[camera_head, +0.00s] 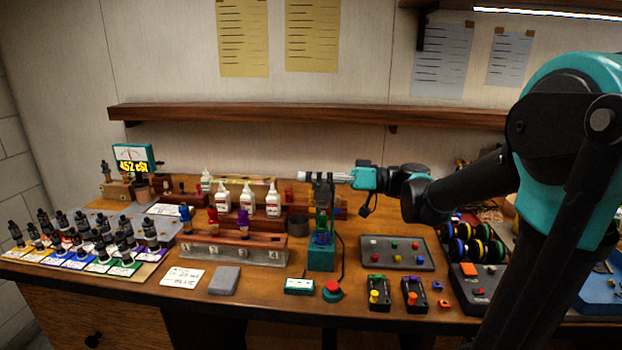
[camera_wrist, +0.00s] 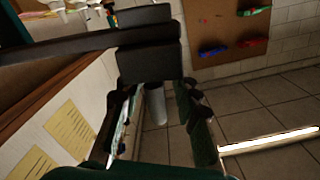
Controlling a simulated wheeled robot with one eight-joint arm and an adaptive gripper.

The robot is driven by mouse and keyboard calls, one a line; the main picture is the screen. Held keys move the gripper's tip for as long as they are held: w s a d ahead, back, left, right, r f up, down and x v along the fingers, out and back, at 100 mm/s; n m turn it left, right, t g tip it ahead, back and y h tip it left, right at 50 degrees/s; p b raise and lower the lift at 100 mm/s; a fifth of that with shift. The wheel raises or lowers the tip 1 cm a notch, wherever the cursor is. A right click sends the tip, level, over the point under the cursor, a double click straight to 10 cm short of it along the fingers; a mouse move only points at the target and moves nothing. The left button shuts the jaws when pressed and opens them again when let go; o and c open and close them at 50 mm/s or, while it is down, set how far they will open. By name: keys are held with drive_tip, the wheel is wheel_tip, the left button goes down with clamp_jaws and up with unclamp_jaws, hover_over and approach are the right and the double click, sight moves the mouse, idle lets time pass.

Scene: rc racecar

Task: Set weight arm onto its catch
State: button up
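A teal stand (camera_head: 321,258) rises from the middle of the bench, with a green part inside it. Dark parts (camera_head: 319,187) sit at its top; I cannot clearly tell the weight arm or its catch there. My gripper (camera_head: 340,178) comes in level from the right at the height of the stand's top. In the wrist view my gripper's two fingers (camera_wrist: 160,100) are spread apart. A dark bar (camera_wrist: 65,45) with a black block (camera_wrist: 149,62) crosses just beyond the fingertips. A pale grey cylinder (camera_wrist: 155,105) shows between the fingers, with gaps on both sides. Contact is unclear.
A numbered wooden rack (camera_head: 235,250) and white bottles (camera_head: 247,198) stand left of the stand. A red button (camera_head: 332,290) lies in front. A grey panel with coloured knobs (camera_head: 396,253) lies to the right, under my arm. A wall shelf (camera_head: 300,116) runs behind.

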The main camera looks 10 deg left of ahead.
drive_tip(key=d, duration=1.2)
